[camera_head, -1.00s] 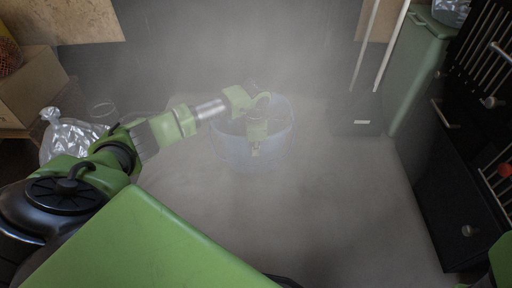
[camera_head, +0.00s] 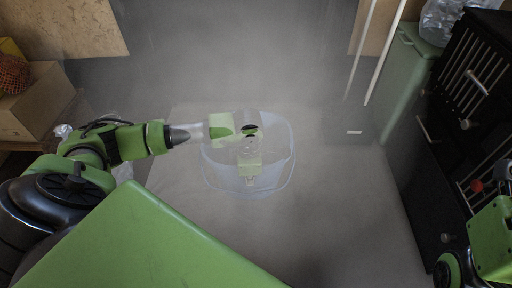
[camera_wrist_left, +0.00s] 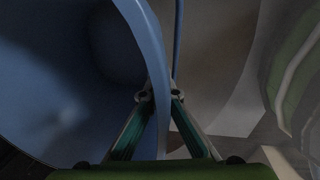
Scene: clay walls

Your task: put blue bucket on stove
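The blue bucket (camera_head: 282,171) is pale, see-through and open at the top, in the middle of the head view. My left gripper (camera_head: 250,178) reaches down at the bucket, seen against its wall. In the left wrist view the bucket's blue wall (camera_wrist_left: 60,75) fills the left side, and its rim runs between my two fingertips (camera_wrist_left: 161,97), which close on it from both sides. A black unit (camera_head: 440,130) with handles and wire racks stands at the right; I cannot tell if it is the stove. Part of my right arm shows at the lower right; its fingertips are not visible.
A green bin (camera_head: 398,75) with a clear bag (camera_head: 445,18) stands beside the black unit. A cardboard box (camera_head: 40,100) is at the left. Two pale poles lean at the back. The grey floor (camera_head: 310,235) around the bucket is clear.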

